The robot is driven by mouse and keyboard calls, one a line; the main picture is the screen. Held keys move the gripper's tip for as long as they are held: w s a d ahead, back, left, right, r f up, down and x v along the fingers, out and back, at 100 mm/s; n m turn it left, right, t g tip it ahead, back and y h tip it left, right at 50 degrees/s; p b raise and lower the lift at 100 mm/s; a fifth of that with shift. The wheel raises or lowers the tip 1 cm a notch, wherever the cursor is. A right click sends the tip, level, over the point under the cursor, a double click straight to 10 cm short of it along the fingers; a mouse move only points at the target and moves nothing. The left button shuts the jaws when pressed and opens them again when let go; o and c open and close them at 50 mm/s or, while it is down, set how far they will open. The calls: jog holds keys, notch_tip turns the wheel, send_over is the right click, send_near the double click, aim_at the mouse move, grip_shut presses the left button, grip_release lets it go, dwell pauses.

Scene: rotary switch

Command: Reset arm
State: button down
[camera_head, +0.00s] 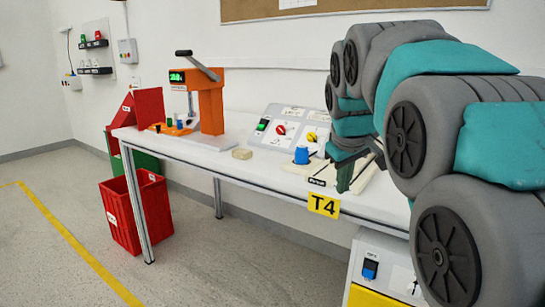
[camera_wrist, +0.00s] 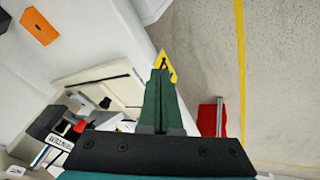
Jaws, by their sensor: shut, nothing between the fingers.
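My gripper (camera_head: 343,184) hangs beside my bulky grey and teal arm at the right of the head view, over the front right part of the bench. Its green fingers also show in the wrist view (camera_wrist: 160,74), pressed together with nothing between them. The grey switch panel (camera_head: 267,134) stands at the back of the bench, left of my gripper. My gripper is apart from the panel.
A red bin (camera_head: 122,222) stands on the floor.

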jog(key=s+f+m+g, duration=0.1)
jog(key=s+f+g, duration=0.1)
jog(key=s+f, duration=0.6)
jog(key=s+a+f+m+g, duration=0.1)
jog(key=s+f+m+g, duration=0.1)
jog(key=s+f, duration=0.7)
jog(key=s+f+m+g+y, duration=0.1)
jog(key=s+f, duration=0.7)
jog(key=s, duration=1)
jog(key=shift+a+f+m+g, duration=0.15)
jog(key=shift+a+m+g, duration=0.3)
jog(key=shift+g, duration=0.45)
